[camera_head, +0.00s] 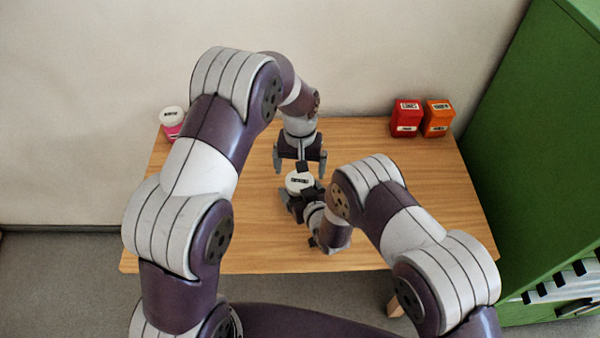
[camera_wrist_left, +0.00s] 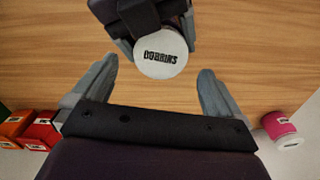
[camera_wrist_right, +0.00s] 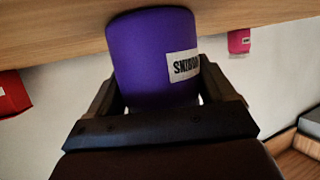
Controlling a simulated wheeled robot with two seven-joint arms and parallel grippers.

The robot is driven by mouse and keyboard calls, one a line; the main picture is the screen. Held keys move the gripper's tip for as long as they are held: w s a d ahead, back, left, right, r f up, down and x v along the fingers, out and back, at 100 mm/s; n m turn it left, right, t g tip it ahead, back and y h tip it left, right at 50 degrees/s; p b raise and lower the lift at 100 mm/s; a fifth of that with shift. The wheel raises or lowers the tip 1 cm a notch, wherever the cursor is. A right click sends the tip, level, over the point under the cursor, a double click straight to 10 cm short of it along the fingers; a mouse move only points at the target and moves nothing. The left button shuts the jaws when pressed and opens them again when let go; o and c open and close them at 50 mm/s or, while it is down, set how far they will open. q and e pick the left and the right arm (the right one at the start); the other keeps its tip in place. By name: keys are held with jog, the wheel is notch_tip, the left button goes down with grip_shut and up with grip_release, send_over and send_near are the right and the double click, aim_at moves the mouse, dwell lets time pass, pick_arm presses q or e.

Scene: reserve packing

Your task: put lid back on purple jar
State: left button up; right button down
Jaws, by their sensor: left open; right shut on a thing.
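The purple jar (camera_wrist_right: 145,60) shows in the right wrist view, with a white label, between the fingers of my right gripper (camera_wrist_right: 160,88). That gripper is shut on it. The jar's top end is hidden behind the gripper there. A white lid (camera_head: 298,181) marked BOBBINS shows from above in the head view, at the right gripper. It also shows in the left wrist view (camera_wrist_left: 161,56), face up over the jar's place. Whether it is fully seated I cannot tell. My left gripper (camera_head: 300,168) is open and empty, fingers apart, close to the lid.
A pink jar with a white lid (camera_head: 172,119) stands at the table's back left. A red box (camera_head: 406,120) and an orange box (camera_head: 437,120) stand at the back right. A green cabinet (camera_head: 540,130) is to the right. The wooden table (camera_head: 420,165) is otherwise mostly clear.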

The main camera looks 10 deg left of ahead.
aim_at(300, 180)
pick_arm(q)
jog(key=shift+r, duration=0.1)
jog(key=shift+c, duration=0.2)
jog(key=shift+w+r+n, duration=0.1)
jog(key=shift+r+n, duration=0.15)
jog(key=shift+n, duration=0.25)
notch_tip(300, 180, up, 3)
jog(key=n, duration=0.5)
jog(key=shift+n, duration=0.3)
jog(key=shift+f, duration=0.1)
jog(key=shift+f, duration=3.95)
